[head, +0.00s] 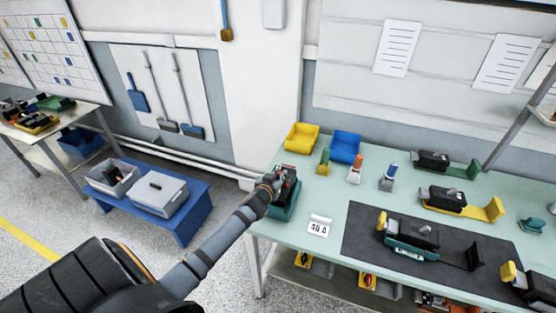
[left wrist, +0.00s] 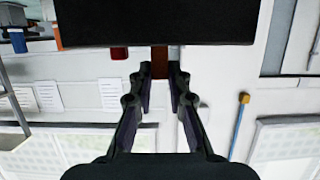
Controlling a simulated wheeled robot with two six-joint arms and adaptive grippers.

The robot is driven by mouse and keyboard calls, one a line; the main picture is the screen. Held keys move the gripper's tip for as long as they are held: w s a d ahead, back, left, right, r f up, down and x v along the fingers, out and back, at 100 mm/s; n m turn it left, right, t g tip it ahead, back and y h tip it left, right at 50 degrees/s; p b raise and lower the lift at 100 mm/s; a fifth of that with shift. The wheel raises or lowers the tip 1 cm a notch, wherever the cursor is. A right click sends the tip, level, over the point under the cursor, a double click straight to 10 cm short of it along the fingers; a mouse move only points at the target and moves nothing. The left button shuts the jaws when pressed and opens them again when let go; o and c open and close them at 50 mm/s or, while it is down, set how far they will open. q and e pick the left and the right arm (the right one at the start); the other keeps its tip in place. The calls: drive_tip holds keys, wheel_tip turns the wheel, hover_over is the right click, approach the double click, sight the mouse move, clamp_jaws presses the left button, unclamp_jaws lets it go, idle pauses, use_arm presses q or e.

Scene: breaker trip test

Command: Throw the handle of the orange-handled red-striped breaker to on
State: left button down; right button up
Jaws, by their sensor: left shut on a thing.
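The red-striped breaker (head: 291,176) stands in a teal holder (head: 285,212) at the left end of the green workbench, partly hidden by my gripper. My left gripper (head: 273,181) reaches it from the left. In the left wrist view, the fingertips (left wrist: 160,72) are closed on the orange-brown handle (left wrist: 160,60), which meets a large dark body (left wrist: 155,22). A small red part (left wrist: 119,53) shows beside the handle. The handle's exact throw position cannot be told. My right gripper is not in view.
A white label card (head: 319,226) stands in front of the holder. Yellow (head: 301,137) and blue (head: 346,147) bins stand behind. Other breakers, one on a teal base (head: 410,250), stand to the right on the workbench (head: 300,250). A blue bench (head: 188,222) with grey bins is at left.

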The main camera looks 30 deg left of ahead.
use_arm(q)
drive_tip(key=g+p, duration=0.1)
drive_tip(key=p, duration=0.1)
drive_tip(key=w+r+g+p, duration=0.1)
drive_tip(key=p, duration=0.1)
drive_tip(key=w+g+p, duration=0.1)
drive_tip(key=p, duration=0.2)
drive_tip(key=shift+a+r+h, duration=0.2)
drive_tip(key=shift+r+h, duration=0.05)
drive_tip(key=shift+h, duration=0.15)
drive_tip(key=shift+w+a+f+g+h, duration=0.15)
drive_tip(key=shift+w+g, duration=0.1)
drive_tip(key=shift+g, duration=0.25)
drive_tip(key=shift+w+d+f+g+h, duration=0.1)
drive_tip(key=shift+w+f+g+h, duration=0.1)
drive_tip(key=shift+g, duration=0.3)
drive_tip(key=shift+w+a+f+g+h, duration=0.1)
drive_tip(key=shift+w+f+g+h, duration=0.2)
drive_tip(key=shift+g, duration=0.5)
drive_tip(key=shift+w+a+f+g+y, duration=0.1)
drive_tip(key=shift+w+g, duration=0.25)
drive_tip(key=shift+g, duration=0.45)
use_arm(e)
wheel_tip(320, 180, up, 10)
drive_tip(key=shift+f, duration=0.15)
use_arm(q)
drive_tip(key=c, duration=1.3)
unclamp_jaws()
drive_tip(key=v, duration=1.2)
drive_tip(key=shift+w+a, duration=0.1)
